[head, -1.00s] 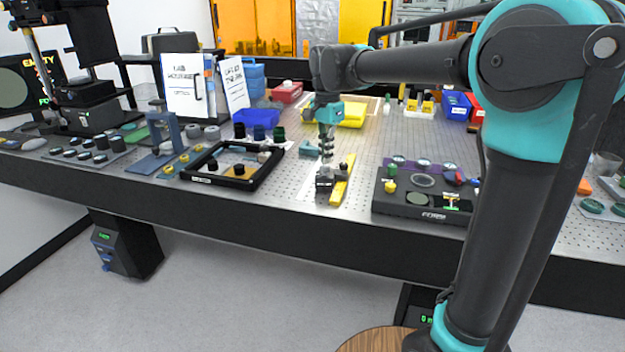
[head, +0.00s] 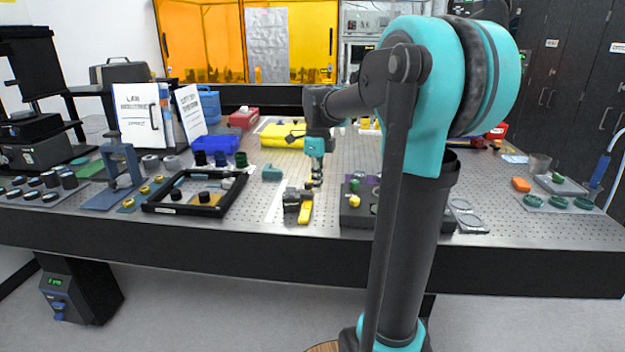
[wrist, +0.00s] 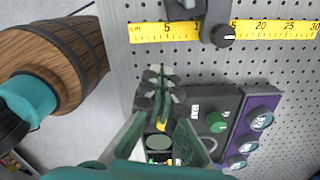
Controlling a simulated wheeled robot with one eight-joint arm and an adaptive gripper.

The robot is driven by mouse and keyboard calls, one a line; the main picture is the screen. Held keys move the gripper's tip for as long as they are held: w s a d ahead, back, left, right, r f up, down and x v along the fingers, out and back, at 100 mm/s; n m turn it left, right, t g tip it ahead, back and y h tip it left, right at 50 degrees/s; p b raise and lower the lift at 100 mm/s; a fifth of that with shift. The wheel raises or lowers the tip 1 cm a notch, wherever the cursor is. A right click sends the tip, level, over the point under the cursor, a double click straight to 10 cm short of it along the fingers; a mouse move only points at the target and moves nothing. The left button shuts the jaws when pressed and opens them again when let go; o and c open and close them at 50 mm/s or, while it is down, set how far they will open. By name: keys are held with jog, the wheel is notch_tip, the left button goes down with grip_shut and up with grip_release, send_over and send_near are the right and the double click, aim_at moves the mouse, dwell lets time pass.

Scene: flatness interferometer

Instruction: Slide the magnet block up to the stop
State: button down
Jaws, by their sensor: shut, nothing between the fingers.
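A dark block with a round black knob, which looks like the magnet block (head: 291,199), sits by the yellow ruler (head: 306,212) near the bench's front edge. In the wrist view the gripper (wrist: 160,88) is shut and empty, between ruler and console.
A black console (head: 352,218) with green and yellow knobs stands close right of the gripper. A black frame tray (head: 170,209) is on the left.

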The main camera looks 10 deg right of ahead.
aim_at(299, 198)
notch_tip(299, 198, down, 6)
jog(key=shift+w+a+f, duration=0.15)
jog(key=shift+w+a, duration=0.65)
jog(key=shift+a, duration=0.35)
jog(key=shift+w+a, duration=0.35)
jog(key=shift+a, duration=0.15)
jog(key=shift+a, duration=0.1)
jog(key=shift+w+a, duration=0.5)
jog(key=shift+a, duration=0.2)
jog(key=shift+d, duration=0.1)
